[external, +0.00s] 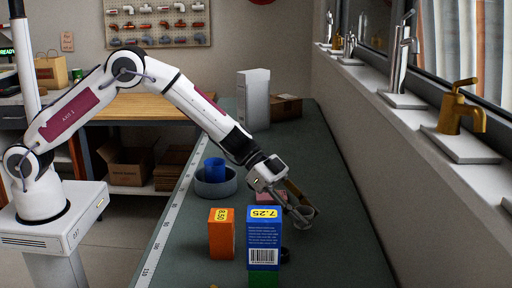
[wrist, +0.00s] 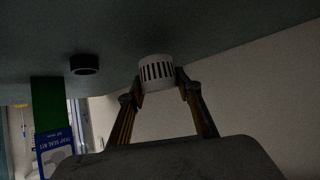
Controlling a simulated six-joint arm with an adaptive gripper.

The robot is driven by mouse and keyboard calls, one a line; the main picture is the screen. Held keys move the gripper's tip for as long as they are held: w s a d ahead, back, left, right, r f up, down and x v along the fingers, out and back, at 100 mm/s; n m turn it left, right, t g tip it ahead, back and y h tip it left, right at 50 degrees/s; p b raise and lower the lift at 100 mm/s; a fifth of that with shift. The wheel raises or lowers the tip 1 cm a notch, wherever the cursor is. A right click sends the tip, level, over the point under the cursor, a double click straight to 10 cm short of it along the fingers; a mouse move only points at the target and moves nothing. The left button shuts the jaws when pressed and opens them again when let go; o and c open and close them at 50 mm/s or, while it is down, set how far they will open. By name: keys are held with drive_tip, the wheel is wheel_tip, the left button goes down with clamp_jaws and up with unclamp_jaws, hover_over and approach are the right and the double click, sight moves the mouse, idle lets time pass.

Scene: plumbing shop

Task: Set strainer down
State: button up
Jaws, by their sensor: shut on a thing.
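The strainer (wrist: 157,70) is a short white cup with dark slots around its side. It sits between the two fingertips of my gripper (wrist: 160,90) in the wrist view, and the fingers are shut on it. In the external view my gripper (external: 299,207) is low over the green table (external: 335,235), behind and to the right of the blue box. The strainer is hard to make out there. I cannot tell whether it touches the table.
A black ring (wrist: 84,64) lies near the strainer. A grey bowl (external: 217,187) holds a blue cup (external: 214,170). The table's right side is clear.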

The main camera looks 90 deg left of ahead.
drive_tip(key=shift+f, duration=1.4)
drive_tip(key=shift+f, duration=0.15)
drive_tip(key=o, duration=0.9)
drive_tip(key=shift+c, duration=0.2)
drive_tip(key=shift+v, duration=0.85)
drive_tip(key=v, duration=1)
drive_tip(key=shift+r, duration=0.25)
drive_tip(key=shift+s, duration=0.1)
drive_tip(key=shift+r, duration=0.1)
